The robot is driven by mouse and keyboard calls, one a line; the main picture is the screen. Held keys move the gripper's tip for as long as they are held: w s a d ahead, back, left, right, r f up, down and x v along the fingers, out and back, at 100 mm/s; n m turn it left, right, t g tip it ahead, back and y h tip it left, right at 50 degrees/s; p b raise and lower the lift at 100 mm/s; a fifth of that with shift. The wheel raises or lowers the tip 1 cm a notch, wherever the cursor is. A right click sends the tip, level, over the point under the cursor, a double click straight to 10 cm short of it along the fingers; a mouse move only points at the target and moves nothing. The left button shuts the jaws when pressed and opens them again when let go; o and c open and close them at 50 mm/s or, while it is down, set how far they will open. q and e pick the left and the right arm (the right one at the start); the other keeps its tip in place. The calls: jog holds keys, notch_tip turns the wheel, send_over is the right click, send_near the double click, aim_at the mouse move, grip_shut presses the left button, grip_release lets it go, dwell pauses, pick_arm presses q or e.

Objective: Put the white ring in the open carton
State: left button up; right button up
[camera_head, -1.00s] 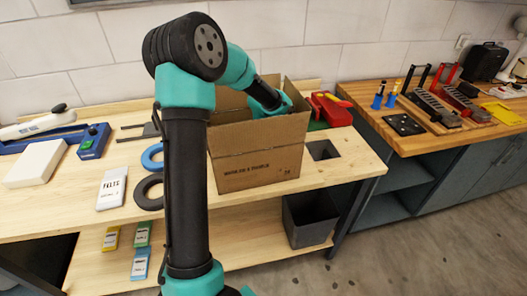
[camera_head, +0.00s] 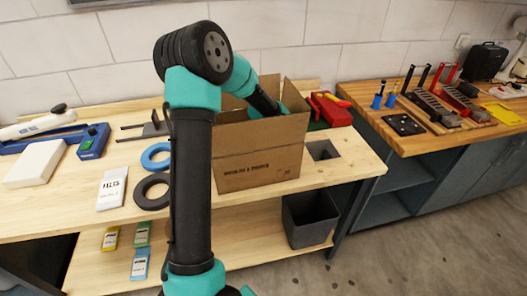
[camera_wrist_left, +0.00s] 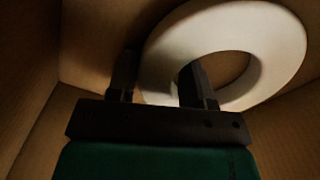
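The open carton (camera_head: 258,165) stands upright on the wooden bench in the head view, flaps up. My left arm reaches over it and down inside, so the carton's front wall hides the gripper there. In the left wrist view my left gripper (camera_wrist_left: 157,78) is inside the carton, with brown cardboard walls around it. The white ring (camera_wrist_left: 275,50) is in there too, tilted. One finger is outside the ring and the other is in its hole. The ring's band fills the space between them. Whether the ring touches the carton floor cannot be seen. My right gripper is not in view.
A blue ring (camera_head: 157,156) and a black ring (camera_head: 152,192) lie left of the carton, near a white felts packet (camera_head: 112,190). A dark bin (camera_head: 311,218) stands below.

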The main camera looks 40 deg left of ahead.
pick_arm(q)
jog(key=shift+o, duration=1.3)
notch_tip(320, 180, up, 12)
jog(key=shift+r, duration=0.2)
jog(key=shift+a, duration=0.1)
